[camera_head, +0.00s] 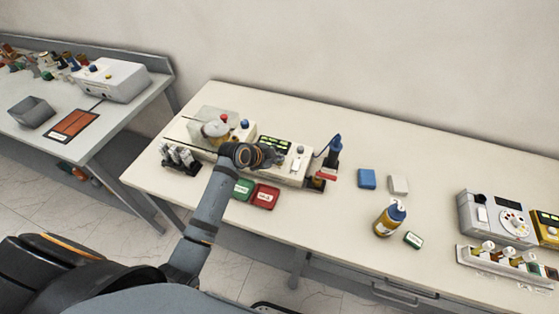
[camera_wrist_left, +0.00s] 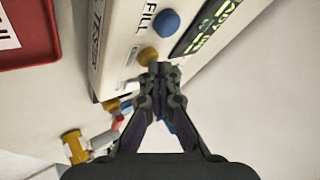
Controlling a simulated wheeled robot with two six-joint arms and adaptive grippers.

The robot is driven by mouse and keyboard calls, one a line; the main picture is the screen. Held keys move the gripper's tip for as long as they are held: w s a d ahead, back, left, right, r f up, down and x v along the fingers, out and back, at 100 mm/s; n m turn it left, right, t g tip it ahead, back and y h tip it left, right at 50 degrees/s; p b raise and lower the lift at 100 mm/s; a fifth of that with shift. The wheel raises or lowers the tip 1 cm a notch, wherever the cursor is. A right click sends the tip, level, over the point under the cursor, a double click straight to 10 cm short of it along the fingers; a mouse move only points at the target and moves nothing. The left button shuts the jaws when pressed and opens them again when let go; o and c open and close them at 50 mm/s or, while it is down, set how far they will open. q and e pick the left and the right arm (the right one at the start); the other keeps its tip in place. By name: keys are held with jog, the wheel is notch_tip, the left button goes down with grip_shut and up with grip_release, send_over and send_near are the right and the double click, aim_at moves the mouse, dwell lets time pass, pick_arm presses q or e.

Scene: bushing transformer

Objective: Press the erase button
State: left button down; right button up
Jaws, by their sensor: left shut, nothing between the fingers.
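A white device (camera_head: 292,170) with a dark display (camera_head: 275,142) stands on the long table. No button labelled erase can be read in either view. In the left wrist view the device front (camera_wrist_left: 123,60) carries the word FILL, a blue button (camera_wrist_left: 167,22) and a small brass-coloured button (camera_wrist_left: 147,56). The lit display (camera_wrist_left: 213,22) lies beside them. My left gripper (camera_head: 277,156) is over the device front. In the wrist view it (camera_wrist_left: 160,68) is shut and empty, with its tips close beside the brass button; I cannot tell whether they touch it. My right gripper is not in view.
Red (camera_head: 264,196) and green (camera_head: 243,188) labelled trays lie in front of the device. A dark stand (camera_head: 333,155) is at its right end. A blue block (camera_head: 367,179), a white block (camera_head: 398,184) and a bottle (camera_head: 388,220) stand further right.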

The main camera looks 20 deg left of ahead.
pick_arm(q)
jog(key=shift+r+p, duration=0.45)
jog(key=shift+r, duration=0.25)
notch_tip(320, 180, up, 5)
jog(key=p, duration=0.5)
jog(key=shift+r, duration=0.1)
jog(key=shift+f, duration=0.2)
